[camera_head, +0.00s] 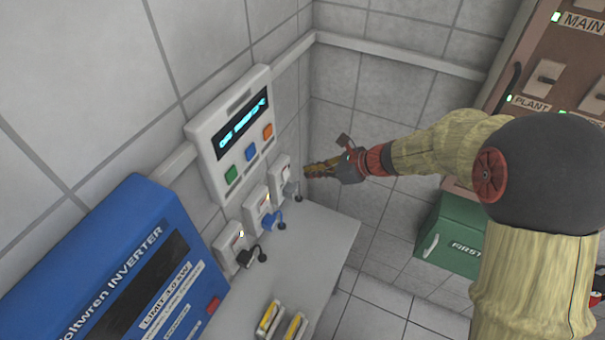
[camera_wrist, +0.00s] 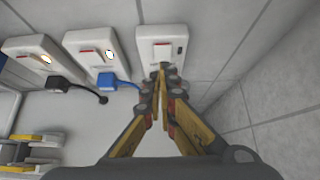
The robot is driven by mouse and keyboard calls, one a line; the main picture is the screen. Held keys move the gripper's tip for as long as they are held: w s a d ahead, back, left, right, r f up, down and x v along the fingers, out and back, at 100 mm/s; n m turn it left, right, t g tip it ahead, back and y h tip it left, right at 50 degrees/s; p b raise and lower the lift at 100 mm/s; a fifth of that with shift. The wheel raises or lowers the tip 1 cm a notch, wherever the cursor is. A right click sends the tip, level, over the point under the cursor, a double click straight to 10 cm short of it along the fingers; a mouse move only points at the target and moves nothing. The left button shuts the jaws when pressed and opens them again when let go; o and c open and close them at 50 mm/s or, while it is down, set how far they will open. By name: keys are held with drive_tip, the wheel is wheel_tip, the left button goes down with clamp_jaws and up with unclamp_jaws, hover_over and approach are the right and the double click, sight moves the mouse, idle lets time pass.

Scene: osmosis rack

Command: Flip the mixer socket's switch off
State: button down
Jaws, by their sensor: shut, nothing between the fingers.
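Three white wall sockets stand in a row, and no label shows which one is the mixer socket. The near socket (camera_head: 230,246) has a black plug (camera_wrist: 62,84) and a lit lamp. The middle socket (camera_head: 256,208) has a blue plug (camera_wrist: 115,80) and a lit lamp. The far socket (camera_head: 280,168) has a grey plug and a red-edged switch (camera_wrist: 162,45); its small lamp window looks dark in the wrist view. My gripper (camera_head: 308,171) is shut and empty. Its fingertips (camera_wrist: 162,72) are in front of the far socket's lower part, hiding its plug; contact cannot be told.
A white control panel (camera_head: 238,122) with coloured buttons hangs above the sockets. A blue inverter (camera_head: 95,265) stands at left. The bench (camera_head: 318,235) is below, with yellow-and-grey blocks (camera_head: 283,322). A green first-aid box (camera_head: 450,232) and a brown switch cabinet (camera_head: 535,65) are at right.

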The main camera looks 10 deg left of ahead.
drive_tip(key=s+d+r, duration=0.1)
drive_tip(key=d+r, duration=0.3)
drive_tip(key=r, duration=0.1)
drive_tip(key=shift+s+r+p, duration=0.15)
drive_tip(key=shift+r+p, duration=0.25)
drive_tip(key=shift+p, duration=0.05)
drive_tip(key=s+d+f+n+g+h+b, duration=0.1)
drive_tip(key=s+d+f+n+h, duration=0.1)
drive_tip(key=s+d+n, duration=0.35)
drive_tip(key=s+d+f+n+g+h, duration=0.1)
drive_tip(key=s+d+n+g+h, duration=0.1)
drive_tip(key=s+n, duration=0.6)
drive_tip(key=s+d+r+n+t+h+b, duration=0.2)
drive_tip(key=s+d+r+n+h+b, duration=0.1)
drive_tip(key=s+d, duration=0.3)
drive_tip(key=s+d+r+n+t+h+b, duration=0.2)
drive_tip(key=s+d+r+n+t+b, duration=0.1)
drive_tip(key=s+d+n+b, duration=0.1)
drive_tip(key=s+d+n, duration=0.1)
drive_tip(key=s+d, duration=0.1)
drive_tip(key=s, duration=0.1)
drive_tip(key=shift+d+r+h, duration=0.2)
drive_tip(key=shift+r+h, duration=0.05)
drive_tip(key=shift+h, duration=0.15)
